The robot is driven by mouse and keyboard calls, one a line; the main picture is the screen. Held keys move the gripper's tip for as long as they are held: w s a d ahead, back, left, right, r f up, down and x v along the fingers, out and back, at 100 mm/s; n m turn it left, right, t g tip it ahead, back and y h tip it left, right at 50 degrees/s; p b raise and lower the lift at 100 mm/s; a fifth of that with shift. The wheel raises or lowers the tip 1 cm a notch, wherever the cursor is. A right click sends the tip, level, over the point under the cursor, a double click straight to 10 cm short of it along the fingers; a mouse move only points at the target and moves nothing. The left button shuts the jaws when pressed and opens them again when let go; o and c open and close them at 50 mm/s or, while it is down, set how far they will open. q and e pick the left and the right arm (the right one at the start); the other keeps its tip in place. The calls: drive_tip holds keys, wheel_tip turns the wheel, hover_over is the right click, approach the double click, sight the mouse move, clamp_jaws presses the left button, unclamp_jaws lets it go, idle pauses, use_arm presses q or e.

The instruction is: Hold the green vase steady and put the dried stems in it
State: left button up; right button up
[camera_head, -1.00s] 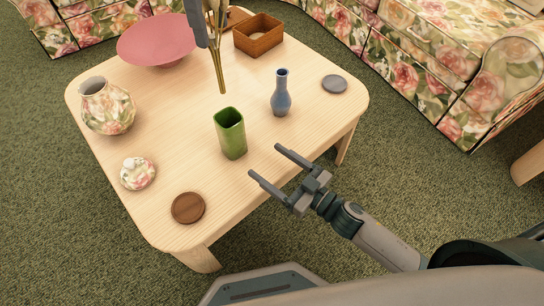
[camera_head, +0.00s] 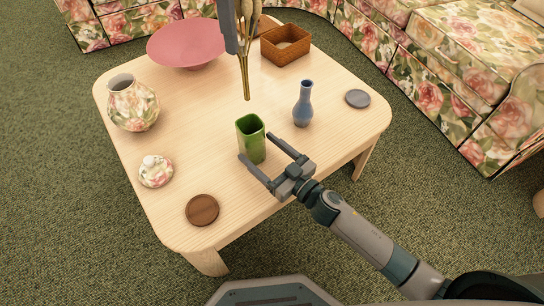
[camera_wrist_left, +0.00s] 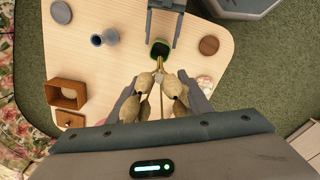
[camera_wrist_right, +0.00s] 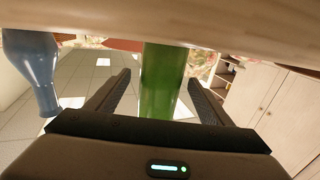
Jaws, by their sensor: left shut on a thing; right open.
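The green vase (camera_head: 251,141) stands upright on the wooden table. My right gripper (camera_head: 256,147) is open, its two fingers reaching to either side of the vase's near part. In the right wrist view the vase (camera_wrist_right: 163,80) shows between the open fingers (camera_wrist_right: 157,92); I cannot see contact. My left gripper (camera_head: 232,35) is shut on the dried stems (camera_head: 245,72), which hang with their lower ends above the vase mouth, apart from it. In the left wrist view the pale seed heads (camera_wrist_left: 158,98) sit between the fingers, with the stems pointing toward the vase (camera_wrist_left: 160,49).
A blue vase (camera_head: 303,106) stands close to the right of the green vase. A wooden coaster (camera_head: 202,210), lidded floral jar (camera_head: 156,172), floral vase (camera_head: 134,104), pink bowl (camera_head: 186,45), wooden box (camera_head: 286,42) and grey disc (camera_head: 358,98) are also on the table (camera_head: 215,130).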

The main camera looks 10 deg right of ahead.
drive_tip(key=shift+w+a, duration=0.5)
drive_tip(key=shift+w, duration=0.05)
drive_tip(key=c, duration=1.3)
use_arm(q)
drive_tip(key=m, duration=0.1)
hover_over(248, 100)
drive_tip(key=f, duration=1.2)
drive_tip(key=shift+w+f, duration=0.25)
drive_tip(key=shift+w, duration=0.05)
use_arm(e)
drive_tip(key=shift+c, duration=0.2)
